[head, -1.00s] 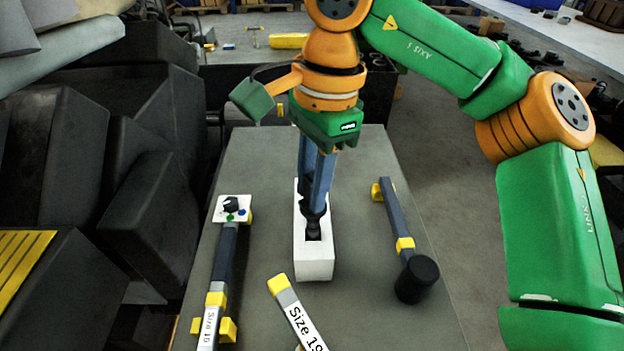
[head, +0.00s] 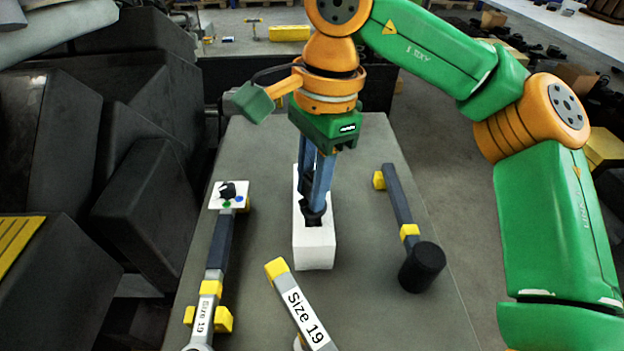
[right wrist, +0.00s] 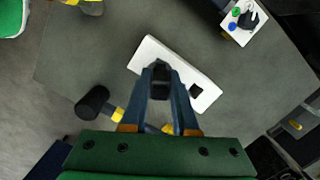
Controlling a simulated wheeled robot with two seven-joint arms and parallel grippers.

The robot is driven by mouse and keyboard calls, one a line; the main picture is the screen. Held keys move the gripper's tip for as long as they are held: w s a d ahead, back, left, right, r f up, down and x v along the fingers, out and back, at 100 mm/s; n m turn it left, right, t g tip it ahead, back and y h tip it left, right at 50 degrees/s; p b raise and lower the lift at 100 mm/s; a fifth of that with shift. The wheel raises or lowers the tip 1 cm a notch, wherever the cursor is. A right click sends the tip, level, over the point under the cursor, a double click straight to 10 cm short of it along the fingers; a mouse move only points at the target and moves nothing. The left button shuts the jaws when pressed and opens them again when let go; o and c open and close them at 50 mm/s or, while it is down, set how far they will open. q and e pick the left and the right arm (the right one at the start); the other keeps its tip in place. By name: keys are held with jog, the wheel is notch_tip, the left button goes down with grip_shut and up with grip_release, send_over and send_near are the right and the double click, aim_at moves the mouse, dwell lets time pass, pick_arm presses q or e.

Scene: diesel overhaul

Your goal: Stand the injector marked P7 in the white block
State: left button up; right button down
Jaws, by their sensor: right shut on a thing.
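The white block (head: 314,248) stands on the grey table in the head view, and it also shows in the right wrist view (right wrist: 149,51). My right gripper (head: 316,202) is over the block, fingers pointing down, shut on a dark injector (right wrist: 160,80). In the head view the injector's dark lower part is at the block's top, close to a dark opening. I cannot tell how far it is in. In the right wrist view a dark square hole shows in the block beside the fingers. No P7 mark is readable. My left gripper is out of view.
A black-headed mallet (head: 422,267) lies right of the block. A Size 19 wrench (head: 301,312) lies in front, another tool (head: 220,245) to the left. A white plate (head: 240,189) with a black knob and coloured dots is at the left. Dark boxes (head: 140,210) flank the table.

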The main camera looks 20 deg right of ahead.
jog(key=shift+f+b, duration=0.9)
jog(key=shift+f, duration=0.35)
jog(key=c, duration=0.6)
grip_release()
jog(key=r, duration=0.2)
jog(key=r+p, duration=0.1)
jog(key=r, duration=0.1)
jog(key=r+p, duration=0.1)
jog(key=r, duration=0.2)
jog(key=shift+d+r, duration=0.1)
jog(key=shift+d, duration=0.3)
jog(key=shift+w, duration=0.1)
